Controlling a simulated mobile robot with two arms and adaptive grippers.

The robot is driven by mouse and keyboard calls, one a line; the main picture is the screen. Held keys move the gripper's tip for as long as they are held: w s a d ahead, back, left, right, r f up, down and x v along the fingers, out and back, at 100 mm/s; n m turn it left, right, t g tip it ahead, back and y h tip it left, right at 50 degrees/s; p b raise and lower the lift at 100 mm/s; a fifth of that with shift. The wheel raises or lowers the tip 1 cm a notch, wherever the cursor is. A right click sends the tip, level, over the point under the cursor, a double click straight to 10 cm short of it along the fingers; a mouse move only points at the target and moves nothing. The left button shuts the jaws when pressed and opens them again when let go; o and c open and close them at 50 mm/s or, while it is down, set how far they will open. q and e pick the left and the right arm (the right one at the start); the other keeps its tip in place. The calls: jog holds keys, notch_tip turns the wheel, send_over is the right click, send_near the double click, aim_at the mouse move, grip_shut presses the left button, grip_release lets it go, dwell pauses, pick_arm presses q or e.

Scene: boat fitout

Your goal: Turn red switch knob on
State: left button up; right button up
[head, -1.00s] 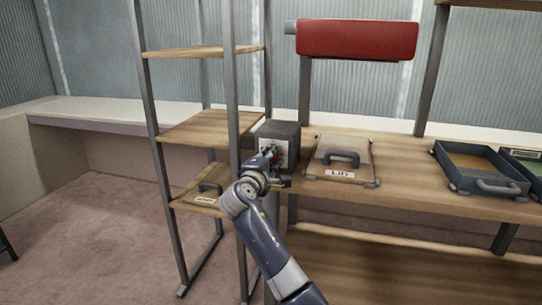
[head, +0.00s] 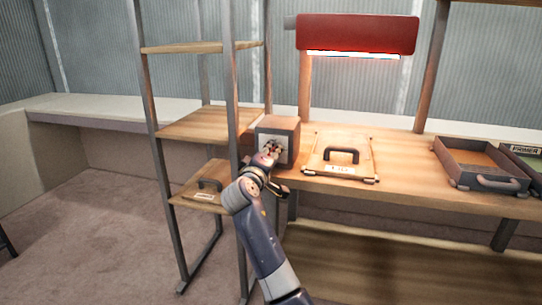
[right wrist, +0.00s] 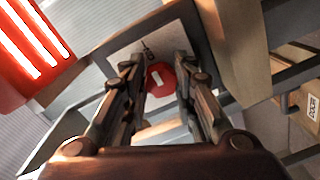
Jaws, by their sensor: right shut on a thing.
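The red switch knob (right wrist: 161,80) shows in the right wrist view, on the pale front plate (right wrist: 190,40) of a box. In the head view the grey switch box (head: 280,130) stands on the bench beside the shelf rack, its plate mostly behind my gripper. My right gripper (head: 271,149) reaches the front of the box. In the right wrist view its two fingers (right wrist: 160,85) stand on either side of the knob and are shut on it. A light mark shows on the knob face. My left gripper is not in view.
A red lamp (head: 357,34) above the bench is lit. Open trays (head: 482,165) lie farther right. A shelf rack (head: 232,90) stands close on the left.

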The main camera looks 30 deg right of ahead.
jog(key=shift+f, duration=0.2)
jog(key=o, duration=1.1)
jog(key=shift+c, duration=0.2)
jog(key=shift+r, duration=0.1)
jog(key=shift+s+a, duration=0.1)
jog(key=v, duration=1.1)
jog(key=shift+s+a, duration=0.25)
jog(key=shift+a, duration=0.1)
